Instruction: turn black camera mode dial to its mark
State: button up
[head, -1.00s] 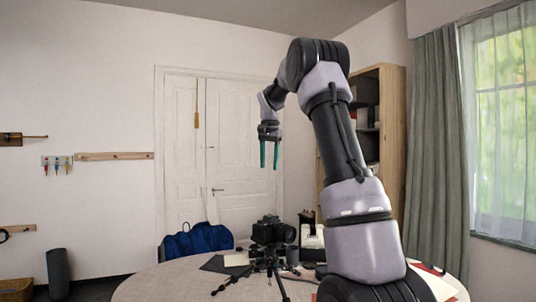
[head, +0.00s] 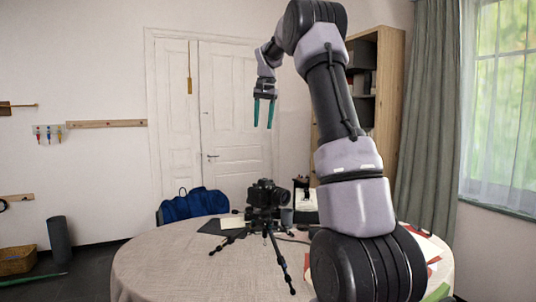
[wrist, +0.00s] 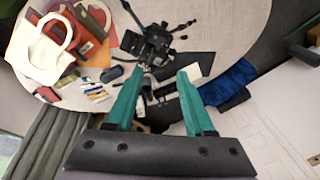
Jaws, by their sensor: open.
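The black camera (head: 266,194) sits on a small black tripod (head: 268,236) on the round table. It also shows in the wrist view (wrist: 157,44), beyond my fingertips. Its mode dial is too small to make out in either view. My gripper (head: 264,127) hangs in the air above the camera, fingers pointing down, well apart from it. In the wrist view the two teal fingers (wrist: 160,85) are spread with nothing between them.
The round table (head: 150,265) has a beige cloth. A blue bag (head: 195,205) is behind the table. Bags and papers (wrist: 65,40) crowd one side in the wrist view.

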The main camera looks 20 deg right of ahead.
jog(key=w+d+f+m+g, duration=0.1)
jog(key=w+d+f, duration=0.3)
jog(key=w+f, duration=0.25)
jog(key=w+d+f+g, duration=0.1)
jog(key=w+d+f, duration=0.35)
jog(key=f, duration=1.35)
jog(key=shift+w+a, duration=0.1)
jog(key=shift+w, duration=0.15)
grip_shut()
